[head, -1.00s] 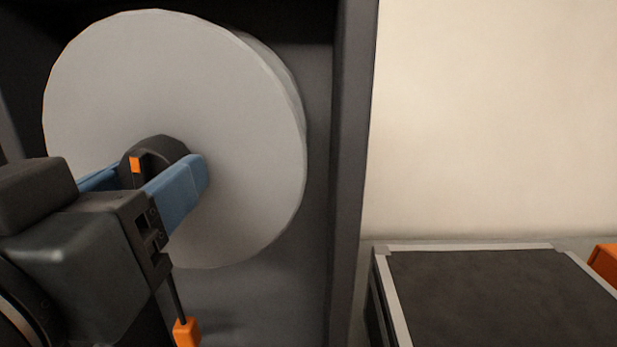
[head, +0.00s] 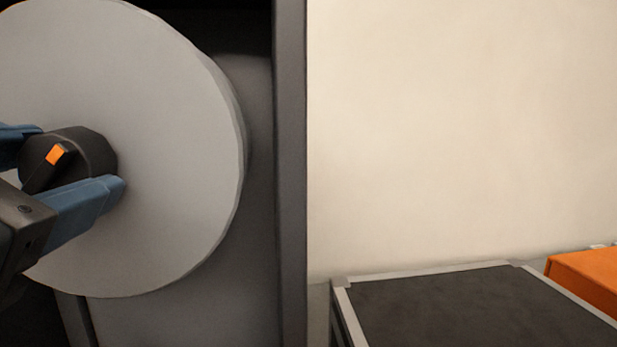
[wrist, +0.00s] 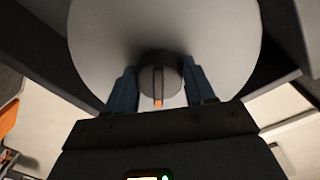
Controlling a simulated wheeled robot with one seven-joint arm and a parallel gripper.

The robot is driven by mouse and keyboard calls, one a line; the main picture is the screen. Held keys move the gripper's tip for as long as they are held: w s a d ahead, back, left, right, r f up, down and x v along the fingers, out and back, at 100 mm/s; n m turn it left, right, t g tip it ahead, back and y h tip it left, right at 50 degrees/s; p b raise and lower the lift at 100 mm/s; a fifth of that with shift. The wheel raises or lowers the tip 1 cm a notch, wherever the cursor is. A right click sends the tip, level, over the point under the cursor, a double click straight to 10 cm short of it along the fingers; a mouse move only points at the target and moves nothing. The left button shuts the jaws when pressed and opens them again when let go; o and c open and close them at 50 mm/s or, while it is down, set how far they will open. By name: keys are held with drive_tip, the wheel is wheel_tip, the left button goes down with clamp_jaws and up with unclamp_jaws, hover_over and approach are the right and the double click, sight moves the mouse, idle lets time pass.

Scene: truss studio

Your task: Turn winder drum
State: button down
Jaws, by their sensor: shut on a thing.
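The winder drum (head: 175,140) is a large light grey disc at the left of the head view, partly cut off by the picture edge. A dark round hub (head: 95,150) with an orange mark stands out from its middle. My gripper (head: 70,165) has its blue fingers on either side of this hub and is shut on it. In the wrist view the drum (wrist: 215,45) fills the top middle, and the hub (wrist: 172,75) sits between the blue fingers, its orange mark pointing down toward my gripper (wrist: 160,88).
A dark upright frame post (head: 291,170) stands right of the drum. A dark-topped case or table with a pale metal rim (head: 430,271) is at lower right, with an orange box (head: 590,278) beyond it. A plain cream wall (head: 450,130) is behind.

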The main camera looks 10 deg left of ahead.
idle(0.4)
drive_tip(key=c, duration=0.7)
unclamp_jaws()
drive_tip(key=shift+b+v, duration=0.35)
drive_tip(key=shift+v, duration=3.55)
drive_tip(key=shift+f, duration=0.1)
